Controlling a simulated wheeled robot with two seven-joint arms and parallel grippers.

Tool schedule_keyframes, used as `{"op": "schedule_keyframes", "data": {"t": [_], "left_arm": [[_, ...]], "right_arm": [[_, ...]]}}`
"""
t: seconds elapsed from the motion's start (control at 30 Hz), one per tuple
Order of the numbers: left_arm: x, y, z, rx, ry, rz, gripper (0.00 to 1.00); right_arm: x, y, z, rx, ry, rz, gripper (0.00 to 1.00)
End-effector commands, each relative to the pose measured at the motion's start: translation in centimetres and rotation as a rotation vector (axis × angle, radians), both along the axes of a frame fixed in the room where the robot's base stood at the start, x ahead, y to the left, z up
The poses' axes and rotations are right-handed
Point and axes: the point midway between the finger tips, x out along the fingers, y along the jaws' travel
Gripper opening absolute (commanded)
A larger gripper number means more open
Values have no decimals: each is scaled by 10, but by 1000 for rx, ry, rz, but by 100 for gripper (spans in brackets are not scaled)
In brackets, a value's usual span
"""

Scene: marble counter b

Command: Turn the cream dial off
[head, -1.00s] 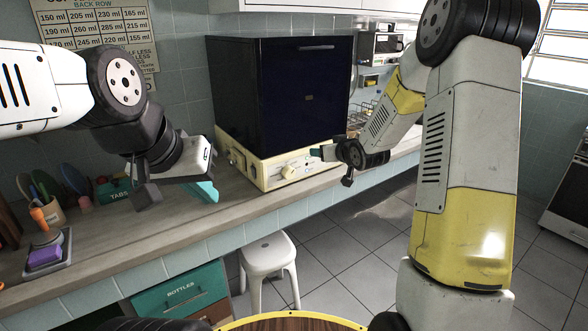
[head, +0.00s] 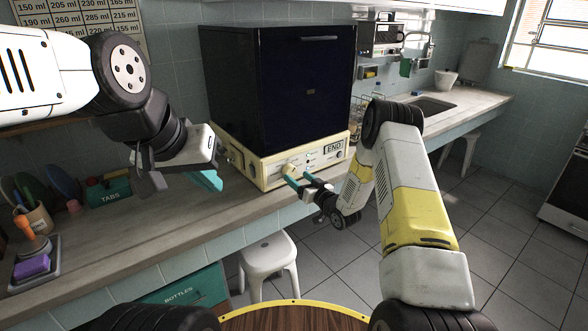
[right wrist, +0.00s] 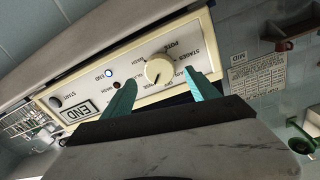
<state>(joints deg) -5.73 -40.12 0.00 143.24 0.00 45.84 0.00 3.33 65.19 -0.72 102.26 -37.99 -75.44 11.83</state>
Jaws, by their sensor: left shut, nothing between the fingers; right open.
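The cream dial (head: 290,170) is on the cream front panel (head: 325,155) at the base of a dark blue cabinet. It also shows in the right wrist view (right wrist: 157,71), with printed settings around it. My right gripper (head: 300,181) is open in front of the panel. In the right wrist view its teal fingers (right wrist: 160,80) stand on either side of the dial, and contact cannot be told. My left gripper (head: 207,181) is shut and empty above the counter, left of the cabinet.
The dark blue cabinet (head: 285,90) stands on the counter (head: 130,232). A TABS box (head: 108,191) and a tray with a purple block (head: 32,266) are at left. A white stool (head: 267,255) stands below.

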Motion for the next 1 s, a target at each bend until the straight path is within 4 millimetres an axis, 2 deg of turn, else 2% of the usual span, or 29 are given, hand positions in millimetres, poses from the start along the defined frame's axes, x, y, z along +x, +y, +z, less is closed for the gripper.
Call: {"op": "schedule_keyframes", "data": {"t": [0.2, 0.57, 0.87, 0.9, 1.0], "left_arm": [[0, 0, 0, 0, 0, 0, 0], [0, 0, 0, 0, 0, 0, 0], [0, 0, 0, 0, 0, 0, 0], [0, 0, 0, 0, 0, 0, 0], [0, 0, 0, 0, 0, 0, 0]], "right_arm": [[23, 15, 0, -1, -1, 0, 69], [28, 18, 0, -1, 1, -1, 69], [28, 18, 0, -1, 1, -1, 10], [28, 18, 0, -1, 1, -1, 6], [28, 18, 0, -3, -1, -1, 6]]}}
